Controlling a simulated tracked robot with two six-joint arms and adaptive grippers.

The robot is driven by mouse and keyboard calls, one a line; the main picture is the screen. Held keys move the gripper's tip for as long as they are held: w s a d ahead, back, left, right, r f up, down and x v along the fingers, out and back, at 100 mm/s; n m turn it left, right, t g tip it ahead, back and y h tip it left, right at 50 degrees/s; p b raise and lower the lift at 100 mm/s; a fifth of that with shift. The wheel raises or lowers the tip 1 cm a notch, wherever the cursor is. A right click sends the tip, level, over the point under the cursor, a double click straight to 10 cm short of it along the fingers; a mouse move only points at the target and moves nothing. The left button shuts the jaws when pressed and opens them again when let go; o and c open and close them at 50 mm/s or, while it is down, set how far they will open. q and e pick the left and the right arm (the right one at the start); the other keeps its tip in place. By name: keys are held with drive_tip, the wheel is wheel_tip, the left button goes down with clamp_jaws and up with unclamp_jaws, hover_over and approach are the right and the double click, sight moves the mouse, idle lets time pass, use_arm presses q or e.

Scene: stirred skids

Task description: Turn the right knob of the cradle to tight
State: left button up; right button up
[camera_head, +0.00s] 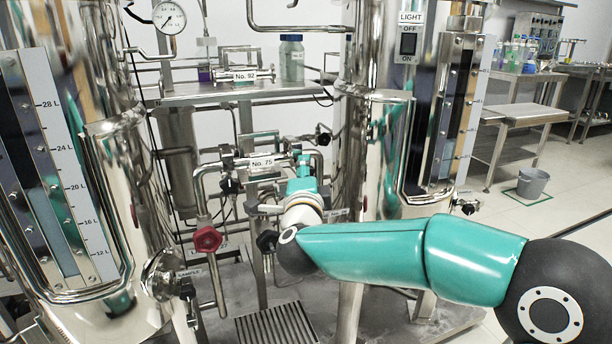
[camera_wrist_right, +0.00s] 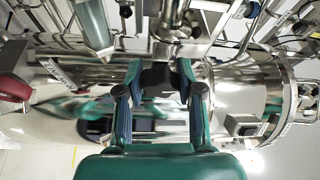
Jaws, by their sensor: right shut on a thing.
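The cradle with the No. 75 label (camera_head: 262,163) is on the pipework in the middle of the head view. My right gripper (camera_head: 304,163) is at the right end of this cradle, with its teal back partly hiding what it holds. In the right wrist view, the two fingers of my right gripper (camera_wrist_right: 160,72) are closed on a dark knob (camera_wrist_right: 160,78). It appears to be the right knob of the cradle. How far the knob is turned cannot be told. My left gripper is not in view.
A red valve handle (camera_head: 207,239) is to the left below the cradle. A shelf (camera_head: 180,97) above carries a cylinder labelled No. 92 (camera_head: 240,76) and a capped bottle (camera_head: 291,60). Shiny steel vessels stand close on both sides. A bucket (camera_head: 532,182) is on the floor far right.

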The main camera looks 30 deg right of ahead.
drive_tip(key=shift+f+m+g+y, duration=0.2)
drive_tip(key=shift+m+g+y, duration=0.1)
drive_tip(key=shift+m, duration=0.8)
drive_tip(key=o, duration=1.2)
drive_tip(key=shift+c, duration=0.2)
drive_tip(key=shift+s+r, duration=0.1)
drive_tip(key=shift+s+a, duration=0.2)
drive_tip(key=v, duration=1.1)
